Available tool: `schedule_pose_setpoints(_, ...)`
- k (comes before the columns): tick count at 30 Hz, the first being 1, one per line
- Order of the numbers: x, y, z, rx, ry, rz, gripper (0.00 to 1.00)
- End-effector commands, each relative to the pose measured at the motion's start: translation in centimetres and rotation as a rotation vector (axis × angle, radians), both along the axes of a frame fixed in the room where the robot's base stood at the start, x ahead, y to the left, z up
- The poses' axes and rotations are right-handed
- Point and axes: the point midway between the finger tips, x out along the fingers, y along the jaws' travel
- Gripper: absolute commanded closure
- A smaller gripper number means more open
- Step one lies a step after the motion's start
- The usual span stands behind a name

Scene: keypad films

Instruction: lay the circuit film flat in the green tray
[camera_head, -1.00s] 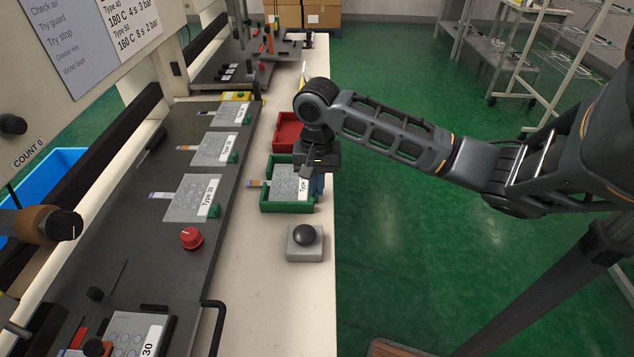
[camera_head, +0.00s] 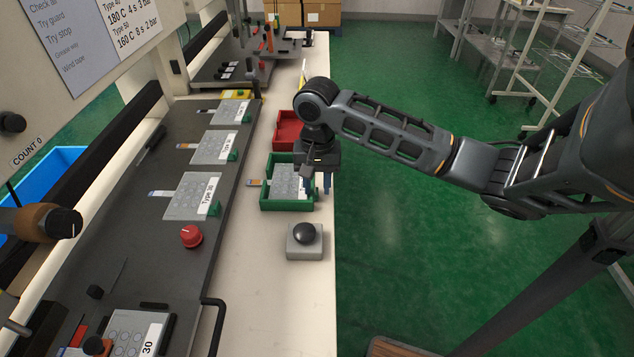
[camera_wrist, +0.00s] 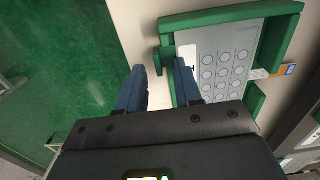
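The circuit film (camera_head: 285,182), a grey sheet with round key marks and a white label at its right end, lies in the green tray (camera_head: 287,205). It looks flat, and its orange-and-white tail pokes out over the tray's left side. In the wrist view the film (camera_wrist: 225,62) sits between the green tray's walls (camera_wrist: 235,14), its tail passing through a gap in the wall. My gripper (camera_head: 318,188) is at the tray's right side. Its blue fingers (camera_wrist: 158,75) stand apart with nothing held between them; one overlaps the film's label end in view.
A red tray (camera_head: 287,132) stands behind the green one. A grey box with a black knob (camera_head: 304,238) stands in front. Several films (camera_head: 193,195) lie on the dark press plate to the left, near a red knob (camera_head: 191,236). The white table ends just right of the trays.

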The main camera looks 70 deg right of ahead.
Motion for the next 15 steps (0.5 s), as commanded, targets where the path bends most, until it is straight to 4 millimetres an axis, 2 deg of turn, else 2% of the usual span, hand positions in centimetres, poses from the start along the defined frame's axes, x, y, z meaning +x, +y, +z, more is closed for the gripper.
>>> schedule_pose_setpoints(5,0.1,0.0,1.5,0.000,-0.002,0.001,0.66)
schedule_pose_setpoints(15,0.1,0.0,6.7,0.000,-0.002,0.001,0.66)
